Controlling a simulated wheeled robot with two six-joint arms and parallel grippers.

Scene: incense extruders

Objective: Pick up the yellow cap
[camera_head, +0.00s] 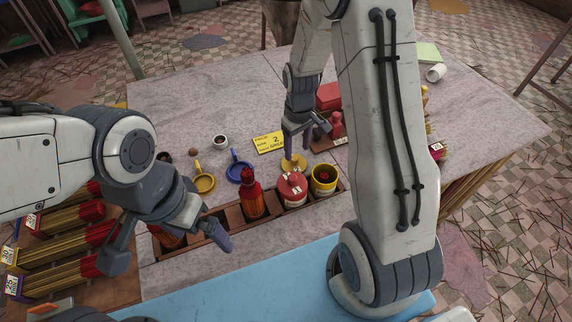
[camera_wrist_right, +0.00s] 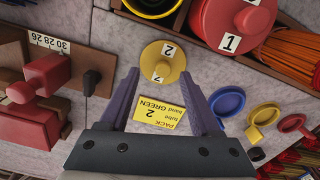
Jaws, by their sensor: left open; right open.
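The yellow cap (camera_head: 293,162) is a round disc with a knob, lying on the grey tabletop behind the rack. In the right wrist view the cap (camera_wrist_right: 162,60) carries the number 2. My right gripper (camera_head: 296,147) is open over the cap, its fingers pointing down. In the right wrist view the gripper's fingertips (camera_wrist_right: 160,76) are on either side of the cap's near edge, with nothing held; whether they touch it, I cannot tell. My left gripper (camera_head: 170,256) is open and empty at the left end of the rack.
An open yellow pot (camera_head: 323,180), a red-lidded pot (camera_head: 292,190) and a red bottle (camera_head: 252,200) stand in the wooden rack. A yellow card (camera_wrist_right: 160,115) lies near the cap. Yellow (camera_head: 203,184) and blue (camera_head: 239,173) funnel-like pieces lie left. A red press (camera_head: 336,125) stands right.

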